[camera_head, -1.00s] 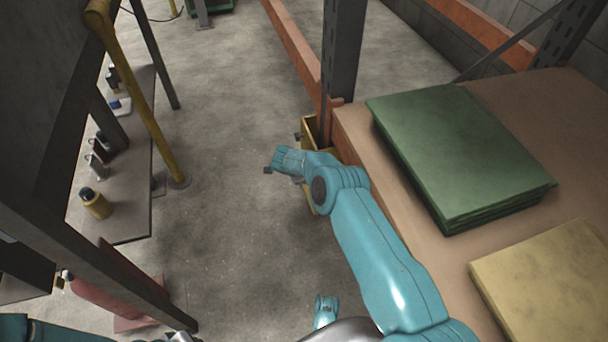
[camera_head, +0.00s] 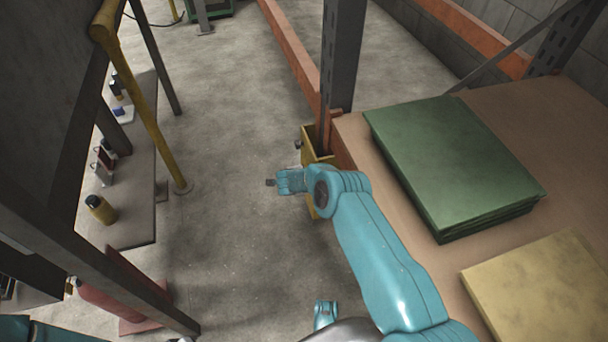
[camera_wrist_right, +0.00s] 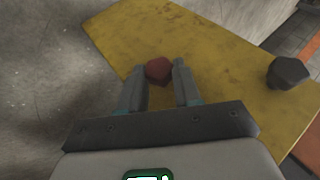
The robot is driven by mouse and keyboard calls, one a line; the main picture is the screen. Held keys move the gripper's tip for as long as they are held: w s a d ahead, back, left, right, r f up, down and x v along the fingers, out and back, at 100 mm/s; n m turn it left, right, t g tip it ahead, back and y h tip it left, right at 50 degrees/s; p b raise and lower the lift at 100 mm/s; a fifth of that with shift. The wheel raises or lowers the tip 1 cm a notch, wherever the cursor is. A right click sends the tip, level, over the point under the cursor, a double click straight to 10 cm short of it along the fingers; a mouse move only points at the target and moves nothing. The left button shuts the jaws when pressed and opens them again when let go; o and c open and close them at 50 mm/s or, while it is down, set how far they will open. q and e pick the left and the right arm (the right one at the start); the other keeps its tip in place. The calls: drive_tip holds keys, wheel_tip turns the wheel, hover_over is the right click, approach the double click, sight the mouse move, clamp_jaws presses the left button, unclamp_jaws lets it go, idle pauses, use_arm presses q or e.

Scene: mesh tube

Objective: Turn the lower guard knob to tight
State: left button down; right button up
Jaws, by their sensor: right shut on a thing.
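The yellow guard (camera_head: 318,147) stands at the foot of the grey rack post, and its face fills much of the right wrist view (camera_wrist_right: 195,50). A dark red knob (camera_wrist_right: 158,69) on that face sits between the fingertips of my right gripper (camera_wrist_right: 159,76), which is shut on it. A dark grey knob (camera_wrist_right: 287,72) sits on the same face to the right, clear of the fingers. In the head view my right gripper (camera_head: 284,183) is beside the guard, and the red knob is hidden there. My left gripper is out of view.
The rack shelf on the right holds a stack of green sheets (camera_head: 455,165) and a yellowish slab (camera_head: 540,290). A yellow post (camera_head: 145,100) and a bench with bottles (camera_head: 100,208) stand at left. The concrete floor (camera_head: 225,110) between is clear.

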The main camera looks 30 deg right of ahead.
drive_tip(key=t, duration=0.1)
drive_tip(key=t+h+p, duration=0.1)
drive_tip(key=m+t, duration=0.1)
drive_tip(key=shift+s+a+f+t, duration=0.1)
drive_tip(key=shift+s+f+t, duration=0.2)
drive_tip(key=shift+f+t, duration=0.1)
idle(0.5)
drive_tip(key=o, duration=1.1)
drive_tip(key=shift+c, duration=0.2)
drive_tip(key=shift+r, duration=0.15)
